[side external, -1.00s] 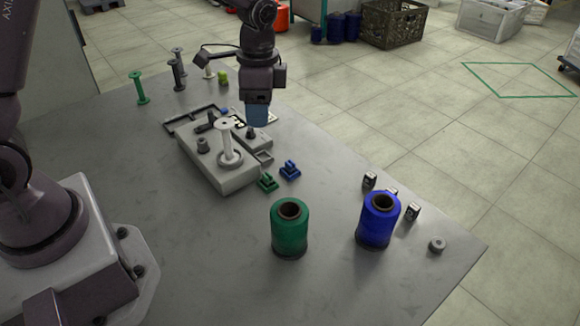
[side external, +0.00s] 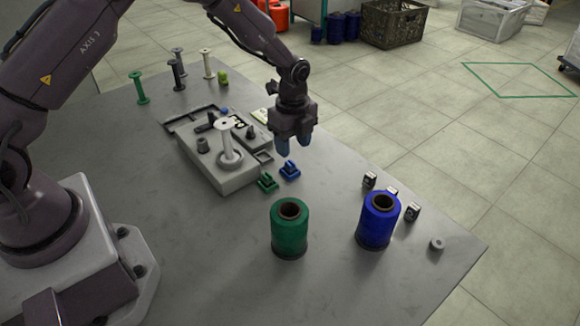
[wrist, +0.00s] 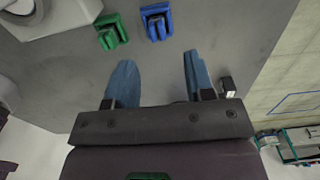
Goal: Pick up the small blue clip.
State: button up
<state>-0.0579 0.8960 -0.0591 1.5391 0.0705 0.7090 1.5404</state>
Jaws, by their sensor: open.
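The small blue clip (side external: 290,170) lies on the grey table beside the winding machine, just right of and behind a similar green clip (side external: 267,182). In the wrist view the blue clip (wrist: 156,21) is at the top, beyond my fingertips, with the green clip (wrist: 111,31) to its left. My gripper (side external: 294,146) hangs above the table, slightly behind the blue clip and apart from it. In the wrist view its two blue fingers (wrist: 158,62) are spread with nothing between them.
The winding machine (side external: 243,178) with a white bobbin (side external: 226,140) stands left of the clips. A green thread cone (side external: 289,229) and a blue one (side external: 378,220) stand in front. Small black-and-white blocks (side external: 370,180) sit to the right. The table between is clear.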

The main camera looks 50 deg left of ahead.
aim_at(290, 162)
jog(key=shift+s+a+f, duration=0.1)
jog(key=shift+a+f, duration=0.1)
jog(key=shift+f, duration=1.4)
jog(key=shift+a+f, duration=0.15)
jog(key=shift+f, duration=1.4)
jog(key=shift+c, duration=0.2)
grip_shut()
